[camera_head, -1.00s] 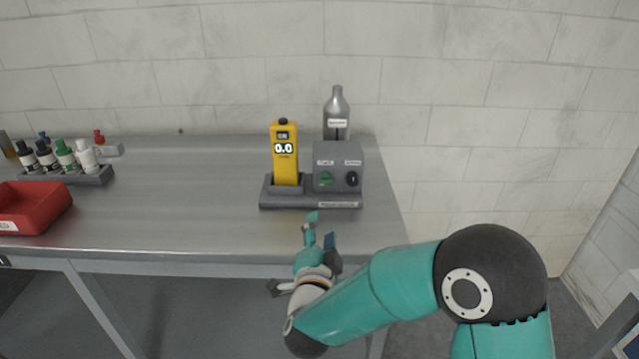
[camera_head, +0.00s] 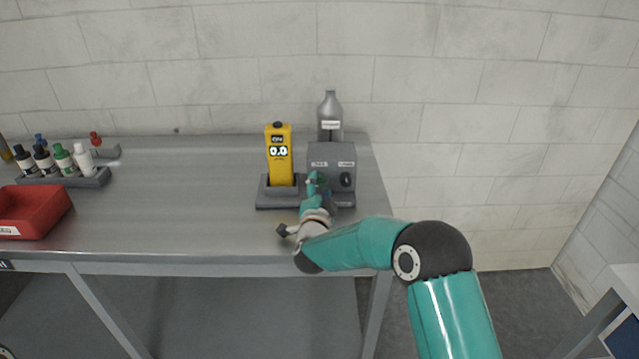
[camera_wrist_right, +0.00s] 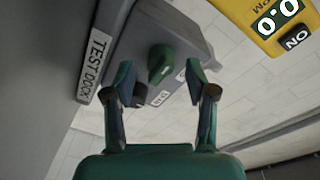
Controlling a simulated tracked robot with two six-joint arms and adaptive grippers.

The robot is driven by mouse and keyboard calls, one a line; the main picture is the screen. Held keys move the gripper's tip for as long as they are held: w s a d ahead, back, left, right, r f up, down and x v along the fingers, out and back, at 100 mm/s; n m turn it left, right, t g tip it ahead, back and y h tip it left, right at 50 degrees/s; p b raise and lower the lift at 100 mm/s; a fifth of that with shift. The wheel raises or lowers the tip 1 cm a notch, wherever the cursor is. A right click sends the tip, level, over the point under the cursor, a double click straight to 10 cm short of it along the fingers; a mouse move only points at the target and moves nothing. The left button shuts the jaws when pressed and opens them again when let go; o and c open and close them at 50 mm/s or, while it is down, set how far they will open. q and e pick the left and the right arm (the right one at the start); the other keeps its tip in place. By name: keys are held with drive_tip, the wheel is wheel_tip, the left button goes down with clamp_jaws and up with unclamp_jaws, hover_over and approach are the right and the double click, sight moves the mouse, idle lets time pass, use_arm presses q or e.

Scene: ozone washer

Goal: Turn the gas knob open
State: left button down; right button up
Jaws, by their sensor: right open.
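A grey control box (camera_head: 331,158) stands on the table with a green knob (camera_wrist_right: 160,62) and a black knob (camera_head: 346,179) on its front. The labels by the knobs are too small to read. My right gripper (camera_wrist_right: 161,84) is open, its two fingertips on either side of the green knob in the right wrist view. I see no clear contact with the knob. In the head view the right gripper (camera_head: 314,182) is just in front of the box and mostly hides the green knob. My left gripper is not in view.
A yellow meter (camera_head: 279,160) reading 0.0 stands left of the box on a grey dock (camera_head: 275,200). A grey bottle (camera_head: 330,110) stands behind the box. A red tray (camera_head: 40,212) and a rack of small bottles (camera_head: 85,179) are at the left. The middle table is clear.

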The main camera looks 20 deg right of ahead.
drive_tip(key=shift+w+d, duration=0.15)
drive_tip(key=shift+w, duration=0.2)
clamp_jaws()
drive_tip(key=shift+f+b, duration=0.1)
drive_tip(key=shift+b, duration=0.2)
